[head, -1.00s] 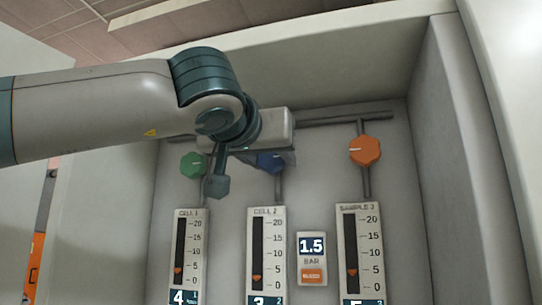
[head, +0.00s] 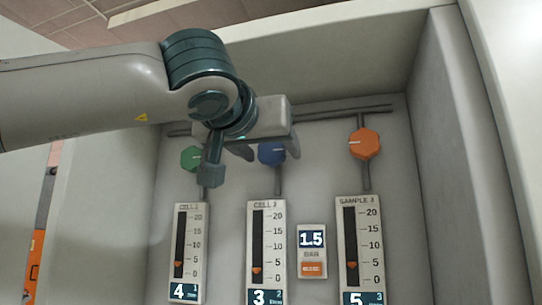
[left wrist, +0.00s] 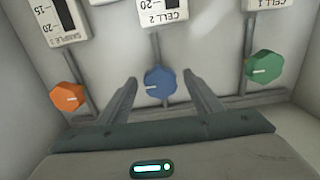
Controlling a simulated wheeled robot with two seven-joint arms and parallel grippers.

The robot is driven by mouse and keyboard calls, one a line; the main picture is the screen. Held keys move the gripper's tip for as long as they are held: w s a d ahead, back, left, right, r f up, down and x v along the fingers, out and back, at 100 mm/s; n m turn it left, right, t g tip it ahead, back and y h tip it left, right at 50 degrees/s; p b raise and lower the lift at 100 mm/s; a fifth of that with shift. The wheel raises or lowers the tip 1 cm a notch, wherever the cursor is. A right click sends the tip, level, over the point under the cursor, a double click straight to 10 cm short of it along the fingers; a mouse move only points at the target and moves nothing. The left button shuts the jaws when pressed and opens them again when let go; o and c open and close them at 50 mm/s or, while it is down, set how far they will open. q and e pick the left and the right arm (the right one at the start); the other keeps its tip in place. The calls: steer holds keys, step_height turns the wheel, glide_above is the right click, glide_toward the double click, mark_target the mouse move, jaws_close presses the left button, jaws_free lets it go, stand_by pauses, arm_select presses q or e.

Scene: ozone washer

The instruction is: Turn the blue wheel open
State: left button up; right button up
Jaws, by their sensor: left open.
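The blue wheel (head: 271,153) is a faceted knob on a pipe above the CELL 2 gauge (head: 266,250), at the back of the cabinet. In the left wrist view the blue wheel (left wrist: 160,81) shows between the two fingers, its white mark pointing left. My left gripper (head: 272,152) is open, with one finger on each side of the wheel. In the left wrist view the gripper (left wrist: 160,84) shows gaps between both fingers and the wheel; I cannot tell how deep the fingers reach. My right gripper is not in view.
A green wheel (head: 191,158) is left of the blue one, partly beside my wrist. An orange wheel (head: 364,143) is to the right. Gauges for CELL 1 (head: 188,250) and SAMPLE 3 (head: 359,247) and a 1.5 BAR display (head: 312,251) are below. The cabinet's right wall (head: 450,170) is close.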

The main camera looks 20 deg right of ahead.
arm_select(q)
steer(key=b+v, duration=0.6)
steer(key=v, duration=1)
steer(key=shift+b, duration=0.35)
steer(key=shift+f, duration=0.1)
